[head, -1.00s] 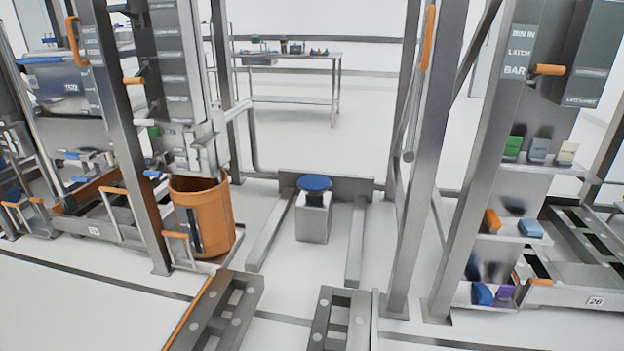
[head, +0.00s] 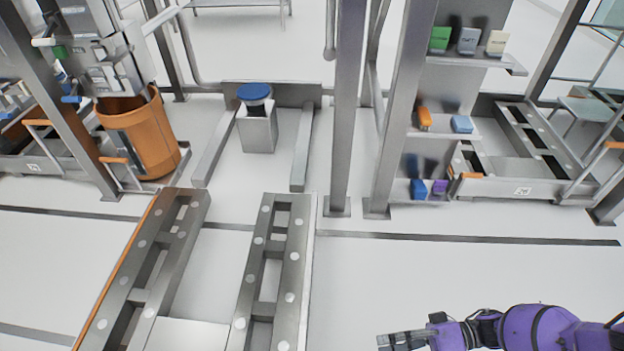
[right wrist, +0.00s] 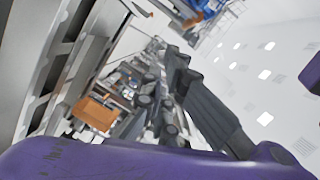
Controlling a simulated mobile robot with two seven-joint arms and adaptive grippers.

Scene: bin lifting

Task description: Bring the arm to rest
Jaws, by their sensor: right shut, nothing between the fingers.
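My right arm is purple and reaches in from the lower right of the head view. Its grey gripper (head: 392,341) is near the bottom edge, in front of open floor, shut and holding nothing. In the right wrist view the dark gripper fingers (right wrist: 172,95) show at the middle, with my purple arm casing along the bottom. No object is between the fingers. My left gripper is in neither view.
Two metal rails (head: 262,270) run along the floor towards a pedestal with a blue top (head: 254,91). An orange bin (head: 140,135) stands at the left. A shelf post (head: 400,110) and small coloured blocks (head: 440,40) are at the right. Floor (head: 450,275) right of the rails is clear.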

